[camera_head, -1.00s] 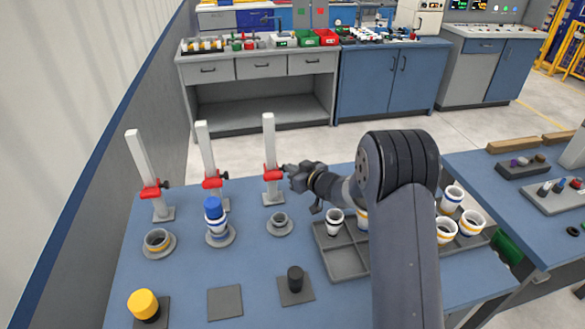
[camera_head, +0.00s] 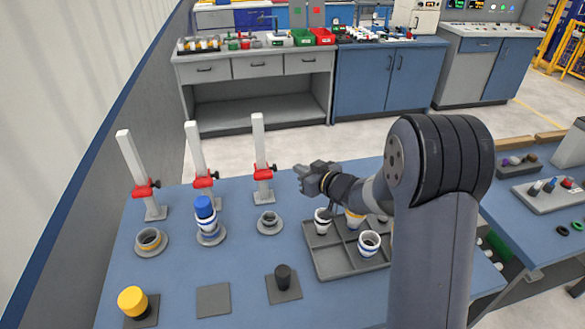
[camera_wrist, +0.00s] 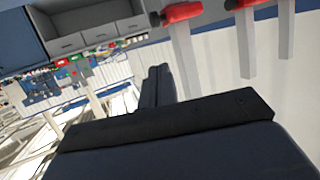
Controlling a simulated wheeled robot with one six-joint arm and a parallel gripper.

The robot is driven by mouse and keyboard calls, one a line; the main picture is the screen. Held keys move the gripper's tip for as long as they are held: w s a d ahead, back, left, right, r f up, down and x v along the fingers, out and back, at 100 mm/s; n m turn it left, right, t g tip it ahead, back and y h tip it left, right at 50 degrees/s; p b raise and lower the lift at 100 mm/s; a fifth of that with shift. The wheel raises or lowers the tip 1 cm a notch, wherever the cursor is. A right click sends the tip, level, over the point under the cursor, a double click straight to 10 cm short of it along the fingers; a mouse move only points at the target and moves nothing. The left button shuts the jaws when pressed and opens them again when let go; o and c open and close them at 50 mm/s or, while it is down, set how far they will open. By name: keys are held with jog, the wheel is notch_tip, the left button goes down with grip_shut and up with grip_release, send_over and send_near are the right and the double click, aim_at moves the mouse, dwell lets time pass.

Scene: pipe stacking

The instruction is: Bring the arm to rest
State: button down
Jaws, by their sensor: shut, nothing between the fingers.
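My gripper (camera_head: 301,172) is in the air above the far part of the blue table (camera_head: 185,262), to the right of the rightmost white post (camera_head: 259,145). Its fingers look shut and hold nothing. In the wrist view the dark shut fingers (camera_wrist: 158,80) point out toward the drawer bench, with red clamps on white posts at the upper right. My arm reaches in from the right and hides part of the grey divided tray (camera_head: 325,262).
Three white posts with red clamps stand along the table's far left. A blue-capped stack (camera_head: 206,222) stands on the middle base. A yellow-capped piece (camera_head: 133,302) and a black peg (camera_head: 283,277) are near the front. White cups (camera_head: 369,243) stand in the tray.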

jog(key=shift+v, duration=1.2)
